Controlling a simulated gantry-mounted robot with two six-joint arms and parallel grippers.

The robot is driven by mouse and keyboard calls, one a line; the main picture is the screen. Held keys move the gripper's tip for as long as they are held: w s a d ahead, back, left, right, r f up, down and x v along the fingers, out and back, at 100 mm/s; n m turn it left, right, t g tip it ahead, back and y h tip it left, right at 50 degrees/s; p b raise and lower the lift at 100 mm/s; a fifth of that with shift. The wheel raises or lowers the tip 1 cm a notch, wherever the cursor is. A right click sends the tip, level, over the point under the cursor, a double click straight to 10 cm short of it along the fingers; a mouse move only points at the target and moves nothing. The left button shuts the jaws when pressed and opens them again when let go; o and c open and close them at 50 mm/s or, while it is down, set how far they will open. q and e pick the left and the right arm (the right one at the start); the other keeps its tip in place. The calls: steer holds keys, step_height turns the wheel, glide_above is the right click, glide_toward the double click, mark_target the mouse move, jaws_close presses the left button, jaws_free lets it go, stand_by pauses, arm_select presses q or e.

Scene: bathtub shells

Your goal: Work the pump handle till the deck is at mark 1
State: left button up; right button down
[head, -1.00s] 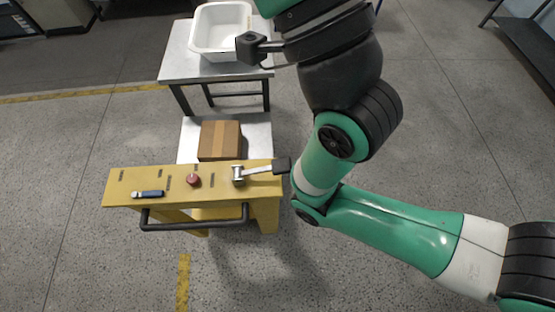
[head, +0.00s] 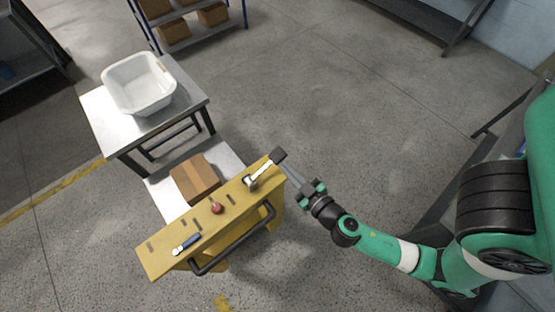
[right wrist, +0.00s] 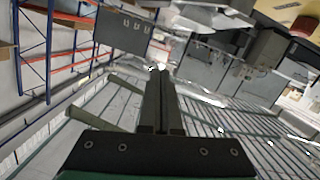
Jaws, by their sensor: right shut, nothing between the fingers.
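The pump handle (head: 263,171) is a silver lever with a black grip (head: 278,155), at the right end of the yellow lift cart's top panel (head: 165,259). It leans toward the upper right. The grey deck (head: 166,203) behind the panel carries a cardboard box (head: 195,178). Small dark marks lie along the panel; their numbers are too small to read. My right gripper (head: 287,168) is shut and empty, its tips close beside the black grip; contact cannot be told. Its shut fingers also show in the right wrist view (right wrist: 160,90). My left gripper is out of view.
A red knob (head: 217,208) and a blue-handled lever (head: 187,244) sit on the panel. A dark push bar (head: 238,240) runs along its front. A white tub (head: 138,84) stands on a metal table (head: 104,118) behind the deck. The floor to the right is open.

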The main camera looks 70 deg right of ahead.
steer(key=s, duration=0.3)
steer(key=shift+d+f+g+p, duration=0.3)
steer(key=shift+d+f+g, duration=0.1)
steer(key=p, duration=0.3)
glide_above(281, 157)
steer(key=a, duration=0.2)
step_height(281, 157, down, 2)
steer(key=f+b, duration=0.2)
steer(key=f, duration=0.1)
steer(key=shift+s+d+f, duration=0.1)
steer(key=shift+d+f, duration=0.15)
steer(key=shift+d, duration=0.1)
steer(key=shift+s+d+f+b, duration=0.1)
steer(key=shift+f+b, duration=0.3)
